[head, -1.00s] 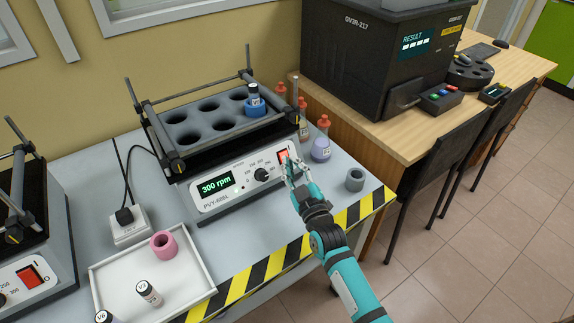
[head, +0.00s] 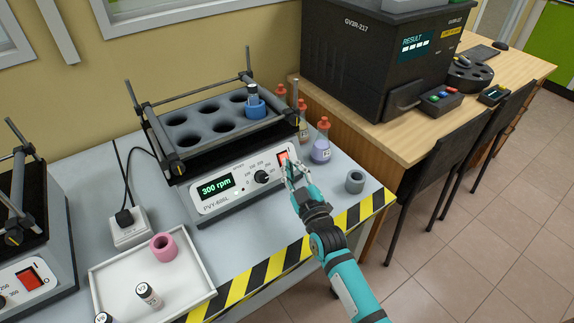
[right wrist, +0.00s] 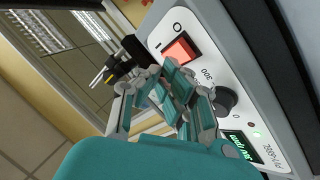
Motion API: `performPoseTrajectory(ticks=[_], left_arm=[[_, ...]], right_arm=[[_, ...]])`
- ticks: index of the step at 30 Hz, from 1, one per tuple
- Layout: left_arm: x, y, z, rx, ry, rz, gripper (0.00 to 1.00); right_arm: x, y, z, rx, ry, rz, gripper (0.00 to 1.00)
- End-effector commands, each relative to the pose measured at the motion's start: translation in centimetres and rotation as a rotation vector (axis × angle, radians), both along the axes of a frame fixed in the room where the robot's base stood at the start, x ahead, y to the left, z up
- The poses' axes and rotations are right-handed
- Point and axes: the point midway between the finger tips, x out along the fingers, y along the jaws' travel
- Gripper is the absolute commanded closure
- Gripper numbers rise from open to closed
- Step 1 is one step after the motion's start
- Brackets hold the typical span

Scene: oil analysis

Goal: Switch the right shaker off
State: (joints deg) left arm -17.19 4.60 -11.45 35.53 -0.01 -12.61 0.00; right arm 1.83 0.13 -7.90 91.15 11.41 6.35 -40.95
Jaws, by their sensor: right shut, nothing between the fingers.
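The right shaker (head: 240,185) stands on the grey bench, its display (head: 215,187) reading 300 rpm. A small green light is lit on its panel in the right wrist view (right wrist: 257,134). Its red rocker switch (head: 282,156) is at the right end of the front panel and also shows in the right wrist view (right wrist: 180,50). My right gripper (head: 290,170) is shut and empty, its fingertips close in front of the panel beside the switch. I cannot tell whether they touch it. My left gripper is out of view.
Red-capped bottles (head: 320,147) and a grey ring (head: 355,181) stand right of the shaker. A white tray (head: 190,262) with a pink ring (head: 163,246) and vials is at front left. Another shaker (head: 45,265) is at the left edge.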

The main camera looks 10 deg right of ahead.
Motion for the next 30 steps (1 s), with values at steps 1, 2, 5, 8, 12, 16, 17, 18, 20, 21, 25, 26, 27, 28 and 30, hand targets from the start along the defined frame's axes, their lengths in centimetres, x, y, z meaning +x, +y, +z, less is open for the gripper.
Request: performPoseTrajectory(ticks=[1, 2, 5, 8, 12, 16, 17, 18, 20, 21, 25, 26, 27, 28, 30], left_arm=[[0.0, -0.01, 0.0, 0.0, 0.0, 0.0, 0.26], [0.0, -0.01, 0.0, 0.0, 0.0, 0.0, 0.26], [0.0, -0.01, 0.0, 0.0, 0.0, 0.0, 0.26], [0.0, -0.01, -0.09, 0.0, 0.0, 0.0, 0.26], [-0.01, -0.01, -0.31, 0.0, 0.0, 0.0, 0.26], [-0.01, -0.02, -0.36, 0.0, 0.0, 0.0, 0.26], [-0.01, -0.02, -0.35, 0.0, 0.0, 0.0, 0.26], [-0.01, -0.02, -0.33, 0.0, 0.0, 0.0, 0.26], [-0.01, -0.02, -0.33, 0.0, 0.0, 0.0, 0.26], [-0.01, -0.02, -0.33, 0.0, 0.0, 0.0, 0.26], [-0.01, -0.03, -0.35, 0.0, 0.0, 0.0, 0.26], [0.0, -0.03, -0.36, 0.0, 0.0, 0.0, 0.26], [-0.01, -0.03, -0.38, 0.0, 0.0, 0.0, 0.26], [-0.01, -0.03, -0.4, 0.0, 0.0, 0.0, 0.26], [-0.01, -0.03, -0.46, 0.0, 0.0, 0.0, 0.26]], right_arm=[[0.0, 0.0, -0.01, 0.0, 0.0, 0.0, 1.0], [0.0, 0.0, -0.01, 0.0, 0.0, 0.0, 1.0], [0.0, 0.0, -0.01, 0.0, 0.0, 0.0, 1.0], [0.11, 0.03, -0.11, 0.0, 0.0, 0.0, 1.0], [0.47, 0.17, -0.43, -0.001, 0.001, -0.001, 1.0], [0.67, 0.24, -0.51, 0.0, 0.0, 0.0, 1.0], [0.66, 0.25, -0.49, 0.0, 0.0, 0.0, 1.0], [0.65, 0.24, -0.48, 0.0, 0.0, 0.0, 1.0], [0.65, 0.23, -0.47, 0.0, 0.0, 0.0, 1.0], [0.65, 0.23, -0.47, 0.0, 0.0, 0.0, 1.0], [0.66, 0.24, -0.48, 0.0, 0.0, 0.0, 1.0], [0.67, 0.24, -0.5, 0.0, 0.0, 0.0, 1.0], [0.7, 0.26, -0.51, 0.0, 0.0, 0.0, 1.0], [0.72, 0.26, -0.53, 0.0, 0.0, 0.0, 1.0], [0.78, 0.28, -0.57, 0.0, 0.0, 0.0, 1.0]])
